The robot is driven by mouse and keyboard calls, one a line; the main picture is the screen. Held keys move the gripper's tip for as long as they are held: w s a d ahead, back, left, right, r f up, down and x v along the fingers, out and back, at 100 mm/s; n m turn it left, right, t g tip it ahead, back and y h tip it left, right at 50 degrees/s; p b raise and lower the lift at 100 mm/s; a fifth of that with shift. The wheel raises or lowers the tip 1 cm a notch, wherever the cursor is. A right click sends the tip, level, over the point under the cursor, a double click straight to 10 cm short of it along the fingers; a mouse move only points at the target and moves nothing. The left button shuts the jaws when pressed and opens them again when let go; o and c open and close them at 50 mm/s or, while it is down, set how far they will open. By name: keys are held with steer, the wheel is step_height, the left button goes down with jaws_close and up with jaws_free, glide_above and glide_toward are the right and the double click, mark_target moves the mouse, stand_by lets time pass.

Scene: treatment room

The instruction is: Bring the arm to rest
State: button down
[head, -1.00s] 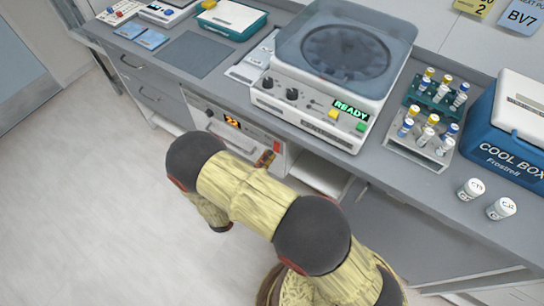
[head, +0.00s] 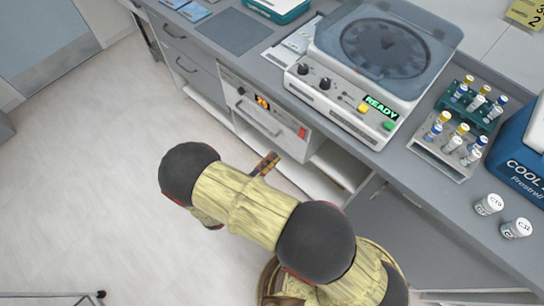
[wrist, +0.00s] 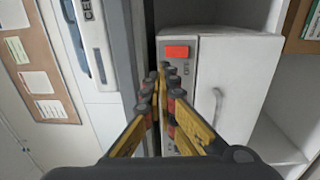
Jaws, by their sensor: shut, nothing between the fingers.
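My gripper (wrist: 165,72) is shut and empty in the wrist view, its yellow and dark fingers meeting in front of a white front-panel unit. In the head view only the end of my gripper (head: 268,161) shows past my bent arm, out over the floor in front of the counter. The wrist and most of the gripper are hidden behind the arm there. I cannot tell the exact gap between the fingertips and the unit.
The under-counter unit (head: 262,112) has a handle and a lit display. On the grey counter stand a centrifuge reading READY (head: 385,45), a rack of vials (head: 445,158), two white-capped vials (head: 489,204) and a blue cool box (head: 525,150). Open floor (head: 90,190) lies left.

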stand_by(0.3)
steer(key=s+d+f+n+g+h, duration=0.1)
steer(key=s+d+f+n+g, duration=0.25)
steer(key=s+d+g, duration=0.2)
steer(key=s+d+r+m+g+y, duration=0.1)
steer(key=s+d+r+m+g, duration=0.1)
steer(key=s+d+r+g, duration=0.35)
step_height(320, 180, up, 16)
steer(key=s+r+m+g+y, duration=0.15)
steer(key=m+g+y, duration=0.3)
steer(key=y, duration=0.55)
steer(key=d+r+m+t+y, duration=0.1)
steer(key=d+r+m+t, duration=0.5)
steer(key=d+r, duration=0.5)
step_height(320, 180, up, 3)
steer(key=shift+s+d+r+m+y, duration=0.15)
steer(key=shift+s+d+m+y, duration=0.2)
steer(key=shift+m, duration=0.25)
